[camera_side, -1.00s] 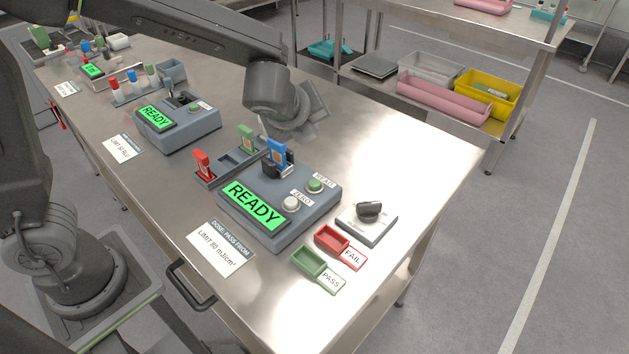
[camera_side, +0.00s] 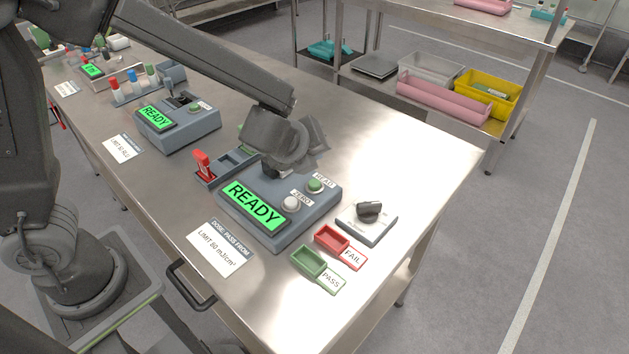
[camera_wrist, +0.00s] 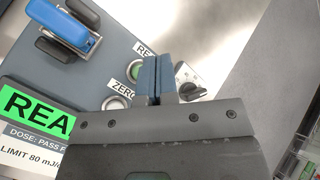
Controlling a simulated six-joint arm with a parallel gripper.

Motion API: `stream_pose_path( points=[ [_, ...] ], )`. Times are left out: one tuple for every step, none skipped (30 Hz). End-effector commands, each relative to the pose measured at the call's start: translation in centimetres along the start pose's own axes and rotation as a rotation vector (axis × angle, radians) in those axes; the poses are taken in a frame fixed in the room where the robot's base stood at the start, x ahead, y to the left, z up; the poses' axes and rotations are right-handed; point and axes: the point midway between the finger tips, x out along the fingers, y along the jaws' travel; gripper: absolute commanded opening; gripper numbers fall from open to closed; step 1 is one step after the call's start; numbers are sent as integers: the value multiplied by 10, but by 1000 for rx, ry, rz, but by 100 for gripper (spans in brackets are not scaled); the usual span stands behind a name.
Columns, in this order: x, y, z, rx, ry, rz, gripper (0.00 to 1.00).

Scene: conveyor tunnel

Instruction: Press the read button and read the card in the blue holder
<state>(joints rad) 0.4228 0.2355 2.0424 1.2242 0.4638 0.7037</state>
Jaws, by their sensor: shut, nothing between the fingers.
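The grey reader (camera_side: 262,238) on the steel table has a lit green display (camera_side: 253,205) showing READY. Its green read button (camera_side: 314,184) and white ZERO button (camera_side: 291,203) are on top. In the wrist view, the blue holder (camera_wrist: 62,22) sits in the reader's black slot; in the side view my arm hides it. My gripper (camera_wrist: 158,62) is shut and empty. In the wrist view its fingertips appear just right of the green button (camera_wrist: 134,70), partly overlapping its edge; I see no clear contact. The ZERO button (camera_wrist: 116,103) is below left.
A red holder (camera_side: 203,163) stands in the grey rack behind the reader; a green one is mostly hidden. A dial box (camera_side: 366,221), red FAIL tray (camera_side: 332,238) and green PASS tray (camera_side: 309,263) lie right and in front. A second reader (camera_side: 190,130) stands farther left.

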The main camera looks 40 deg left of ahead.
Motion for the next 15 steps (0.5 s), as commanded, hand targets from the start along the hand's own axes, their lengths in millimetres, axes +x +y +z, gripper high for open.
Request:
stream_pose_path(
  points=[
    [5, 4, -4, 4, 2, 3, 0],
    [8, 6, -6, 3, 3, 3, 0],
    [11, 8, -9, 3, 3, 2, 0],
    [14, 10, -11, 3, 2, 3, 0],
    [16, 12, -12, 4, 2, 3, 0],
    [18, 14, -14, 3, 1, 2, 0],
    [20, 15, -15, 2, 1, 2, 0],
    [22, 16, -16, 3, 1, 2, 0],
    [23, 17, -18, 2, 1, 2, 0],
    [24, 18, -18, 1, 1, 2, 0],
    [25, 19, -19, 1, 1, 1, 0],
    [26, 19, -19, 1, 1, 0, 0],
    [26, 20, -20, 1, 1, 0, 0],
    [27, 20, -20, 0, 1, 0, 0],
    [27, 20, -20, -1, 1, 0, 0]
  ],
)
